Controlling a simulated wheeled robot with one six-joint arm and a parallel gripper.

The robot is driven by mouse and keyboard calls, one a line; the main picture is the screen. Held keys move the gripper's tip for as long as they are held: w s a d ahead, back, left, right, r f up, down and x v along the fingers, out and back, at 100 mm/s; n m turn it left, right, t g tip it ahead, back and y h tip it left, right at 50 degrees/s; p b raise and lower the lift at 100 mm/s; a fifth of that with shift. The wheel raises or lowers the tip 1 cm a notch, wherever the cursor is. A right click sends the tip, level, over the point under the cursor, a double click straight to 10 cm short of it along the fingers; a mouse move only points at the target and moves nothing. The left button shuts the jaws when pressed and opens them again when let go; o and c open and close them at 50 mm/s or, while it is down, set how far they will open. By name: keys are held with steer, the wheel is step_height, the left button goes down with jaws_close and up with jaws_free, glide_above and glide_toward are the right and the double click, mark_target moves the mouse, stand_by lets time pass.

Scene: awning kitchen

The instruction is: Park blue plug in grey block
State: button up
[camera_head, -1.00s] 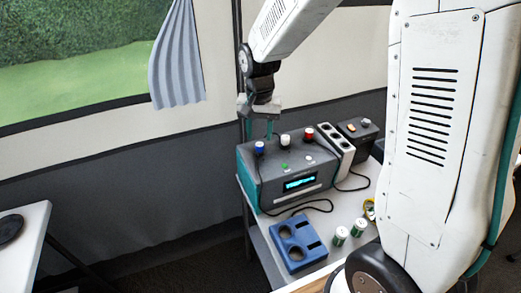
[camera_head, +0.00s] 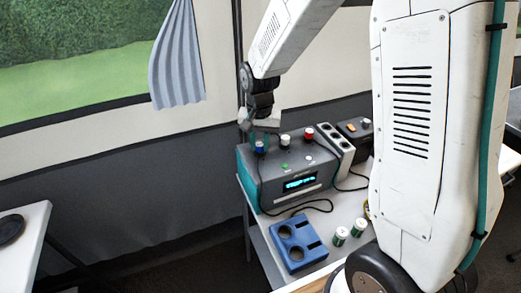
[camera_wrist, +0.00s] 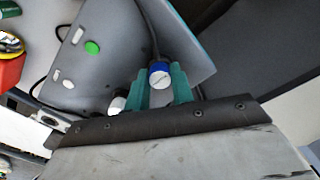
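The blue plug (camera_head: 259,146) stands on the left end of the top of the grey-and-teal device (camera_head: 283,175). In the wrist view the blue plug (camera_wrist: 159,75) shows a white end and sits between the two teal fingers, its dark cable running away beyond it. My gripper (camera_head: 262,141) is low over the device, its fingers on either side of the plug; in the wrist view my gripper (camera_wrist: 162,82) looks open around it, though contact is hard to judge. A light grey block (camera_head: 336,142) with dark sockets stands right of the device; its sockets look empty.
A white plug (camera_head: 285,140) and a red plug (camera_head: 309,133) stand on the device. A dark box (camera_head: 356,135) is beyond the grey block. Black cables loop across the table.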

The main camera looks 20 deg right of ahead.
mark_target(259, 144)
steer(key=shift+r, duration=0.15)
steer(key=shift+r, duration=1.5)
steer(key=shift+r, duration=0.15)
steer(key=shift+r, duration=0.15)
steer(key=r, duration=0.1)
steer(key=d+r, duration=0.1)
steer(key=shift+r, duration=0.35)
steer(key=shift+s+d+f, duration=0.3)
steer(key=shift+d+f, duration=0.25)
steer(key=shift+d, duration=3.7)
steer(key=shift+s+d+f, duration=0.3)
steer(key=shift+d+f, duration=0.3)
steer(key=shift+d, duration=3.7)
steer(key=shift+s+d+f, duration=0.3)
steer(key=shift+d+f, duration=0.25)
steer(key=shift+d, duration=3.7)
steer(key=shift+f, duration=1.65)
